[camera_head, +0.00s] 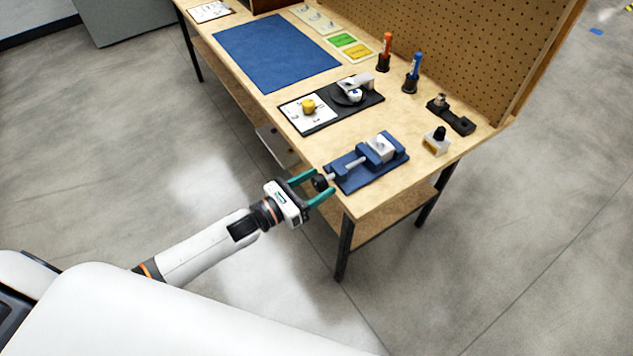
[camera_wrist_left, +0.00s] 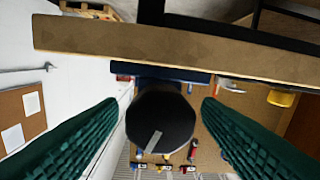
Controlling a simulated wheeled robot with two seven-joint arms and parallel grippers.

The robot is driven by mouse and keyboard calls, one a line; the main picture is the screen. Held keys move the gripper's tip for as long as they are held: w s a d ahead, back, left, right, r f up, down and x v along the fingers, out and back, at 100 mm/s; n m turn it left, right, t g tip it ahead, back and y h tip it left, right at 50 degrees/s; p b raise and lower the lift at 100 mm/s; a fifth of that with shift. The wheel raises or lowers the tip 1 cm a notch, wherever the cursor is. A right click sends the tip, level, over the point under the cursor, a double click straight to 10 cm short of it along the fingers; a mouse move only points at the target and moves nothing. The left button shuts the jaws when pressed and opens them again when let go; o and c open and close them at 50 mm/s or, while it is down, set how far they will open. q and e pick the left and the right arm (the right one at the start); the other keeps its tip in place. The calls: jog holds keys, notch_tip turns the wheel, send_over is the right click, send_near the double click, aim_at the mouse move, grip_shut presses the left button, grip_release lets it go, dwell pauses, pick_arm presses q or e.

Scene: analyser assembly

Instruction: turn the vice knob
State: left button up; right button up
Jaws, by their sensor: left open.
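The blue vice (camera_head: 367,163) stands near the front right corner of the wooden workbench. Its black round knob (camera_head: 320,183) points out past the bench edge toward my arm. My left gripper (camera_head: 316,186) has green fingers and is open, with one finger on each side of the knob. In the left wrist view the knob (camera_wrist_left: 160,118) sits between the two fingers, with a light mark on its face. Gaps show between the knob and both fingers there. My right gripper is not in view.
The workbench edge (camera_wrist_left: 150,45) runs close above the knob in the wrist view. Behind the vice are a black-and-white device (camera_head: 331,104), a small white block with a black knob (camera_head: 436,140) and a dark fixture (camera_head: 451,115). A blue mat (camera_head: 276,52) lies farther back.

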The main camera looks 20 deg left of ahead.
pick_arm(q)
jog(key=shift+w+d, duration=0.1)
jog(key=shift+w, duration=0.05)
jog(key=c, duration=1)
